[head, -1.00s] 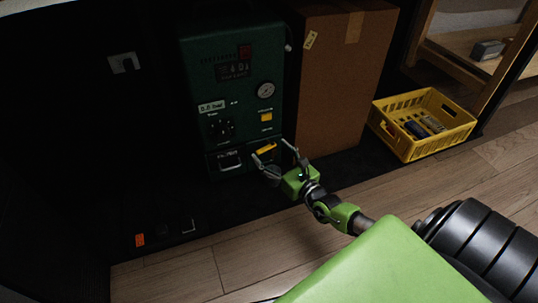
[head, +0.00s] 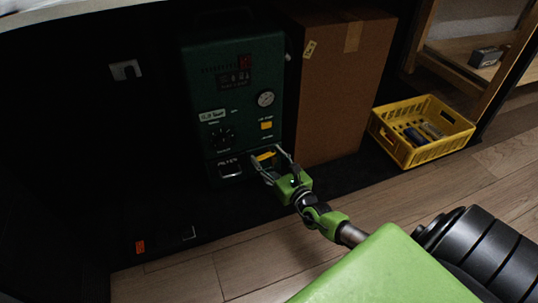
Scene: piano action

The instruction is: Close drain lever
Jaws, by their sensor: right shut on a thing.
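A dark green machine (head: 232,105) stands under the table in the head view, with a gauge (head: 265,99), a dial and labels on its front. A yellow drain lever (head: 264,156) sits low on the right of its front. My right gripper (head: 263,162) is at the lever, its fingers on either side of it and shut on it. The fingers partly cover the lever's right end. My left gripper is not in the head view.
A tall cardboard box (head: 345,85) stands close to the machine's right side. A small orange object (head: 140,247) lies at lower left.

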